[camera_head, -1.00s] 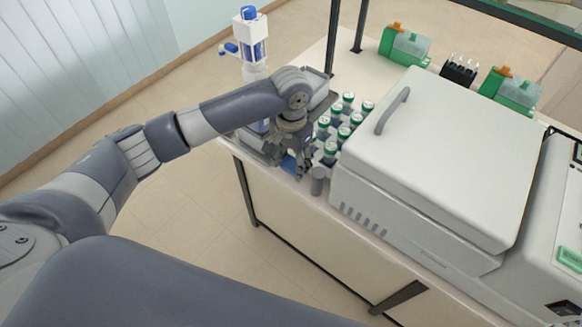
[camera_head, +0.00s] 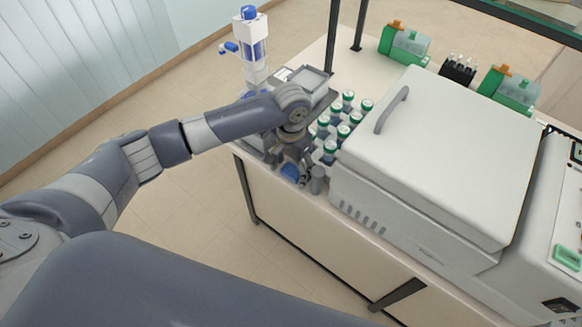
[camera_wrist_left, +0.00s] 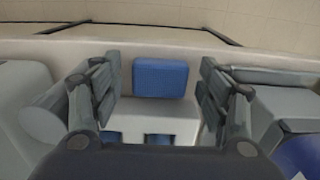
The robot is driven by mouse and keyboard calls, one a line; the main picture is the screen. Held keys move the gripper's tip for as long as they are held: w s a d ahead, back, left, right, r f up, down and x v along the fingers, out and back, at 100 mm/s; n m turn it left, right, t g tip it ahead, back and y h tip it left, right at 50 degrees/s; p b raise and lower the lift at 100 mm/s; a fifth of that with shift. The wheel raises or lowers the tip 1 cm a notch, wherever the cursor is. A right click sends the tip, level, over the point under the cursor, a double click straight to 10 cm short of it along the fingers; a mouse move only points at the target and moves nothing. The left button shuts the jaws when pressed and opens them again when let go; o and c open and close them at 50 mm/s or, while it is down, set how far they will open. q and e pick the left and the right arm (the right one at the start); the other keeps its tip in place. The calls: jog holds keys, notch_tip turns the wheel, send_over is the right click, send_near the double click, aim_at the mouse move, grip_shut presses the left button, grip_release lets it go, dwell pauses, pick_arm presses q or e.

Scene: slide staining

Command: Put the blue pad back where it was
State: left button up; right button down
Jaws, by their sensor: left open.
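The blue pad (camera_head: 290,171) lies near the front edge of the bench, left of a small grey cylinder. In the left wrist view the blue pad (camera_wrist_left: 160,77) rests on a pale surface beyond the gap between the fingers. My left gripper (camera_wrist_left: 158,85) is open, with one finger on each side of that gap and nothing held. In the head view my left gripper (camera_head: 294,160) is just above and beside the pad, partly hidden by its own wrist. My right gripper is not in view.
Several green-capped bottles (camera_head: 347,117) stand right of the gripper. A large white machine (camera_head: 440,160) fills the bench further right. A grey cylinder (camera_head: 317,180) stands close to the pad. A grey tray (camera_head: 311,80) and a blue-topped dispenser (camera_head: 252,50) are behind.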

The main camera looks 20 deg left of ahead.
aim_at(292, 171)
pick_arm(q)
notch_tip(292, 171, up, 12)
jog(key=b, duration=0.2)
jog(key=shift+r+b, duration=0.2)
jog(key=shift+b, duration=0.1)
dwell(0.5)
